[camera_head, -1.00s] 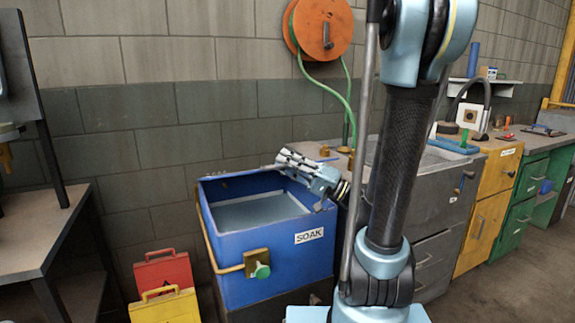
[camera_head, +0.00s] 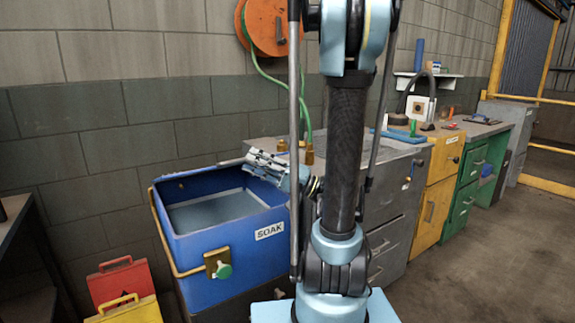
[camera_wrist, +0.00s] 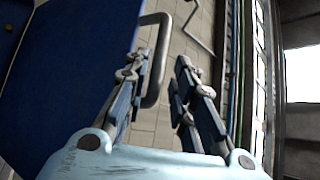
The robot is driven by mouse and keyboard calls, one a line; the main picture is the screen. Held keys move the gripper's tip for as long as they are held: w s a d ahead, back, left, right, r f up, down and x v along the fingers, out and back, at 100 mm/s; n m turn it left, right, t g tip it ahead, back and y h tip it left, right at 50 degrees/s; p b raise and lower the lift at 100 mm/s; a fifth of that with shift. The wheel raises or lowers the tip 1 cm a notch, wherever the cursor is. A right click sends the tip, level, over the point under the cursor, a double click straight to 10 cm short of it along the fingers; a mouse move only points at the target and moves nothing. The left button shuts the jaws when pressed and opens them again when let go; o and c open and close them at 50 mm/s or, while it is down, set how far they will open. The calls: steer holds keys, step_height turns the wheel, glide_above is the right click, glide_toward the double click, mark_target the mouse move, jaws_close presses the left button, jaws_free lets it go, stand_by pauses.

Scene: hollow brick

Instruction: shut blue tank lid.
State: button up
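The blue tank (camera_head: 225,246), labelled SOAK, stands open at the top, with a grey surface inside. My gripper (camera_head: 250,158) is over its right rear rim, pointing left. In the wrist view my gripper (camera_wrist: 161,62) is open, with a gap between its fingers. A large blue panel (camera_wrist: 75,65) fills the left of that view; I cannot tell for sure whether it is the lid. A grey bent handle (camera_wrist: 162,60) shows beside the panel and lies between the fingertips. I cannot tell whether a finger touches it. No raised lid is clear in the head view.
A green knob on a brass plate (camera_head: 219,264) is on the tank's front. Red (camera_head: 122,281) and yellow (camera_head: 130,311) cases stand at lower left. An orange hose reel (camera_head: 268,27) hangs behind. Grey drawers (camera_head: 385,230) stand close at right. Open floor lies farther right.

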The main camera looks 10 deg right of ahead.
steer(key=s+d, duration=0.2)
steer(key=d, duration=0.7)
steer(key=shift+s, duration=0.25)
stand_by(0.4)
